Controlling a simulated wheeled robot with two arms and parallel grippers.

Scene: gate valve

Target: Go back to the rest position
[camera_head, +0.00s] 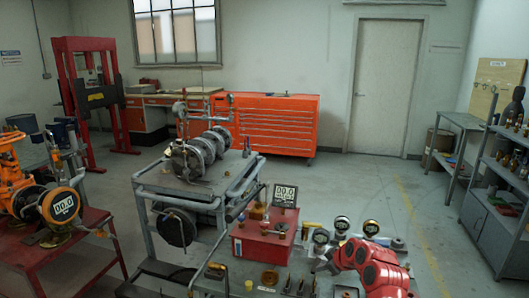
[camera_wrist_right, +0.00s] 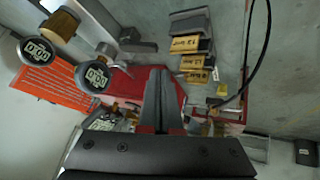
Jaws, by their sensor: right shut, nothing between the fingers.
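My right arm, red, comes in at the bottom right of the head view. Its gripper (camera_head: 324,266) is small and dark there, low over the cart top beside the gauges. In the right wrist view the gripper (camera_wrist_right: 161,98) shows its two dark fingers together, with nothing between them. A red box (camera_head: 262,240) stands on the cart to the left of the gripper. My left gripper is not in view.
Several round gauges (camera_head: 342,223) stand close to my right gripper. A digital display (camera_head: 285,195) rises behind the red box. A grey cart (camera_head: 160,185) with flanged pipework stands mid-room. An orange cabinet (camera_head: 275,125) and a door (camera_head: 385,85) are at the back. Floor right of centre is clear.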

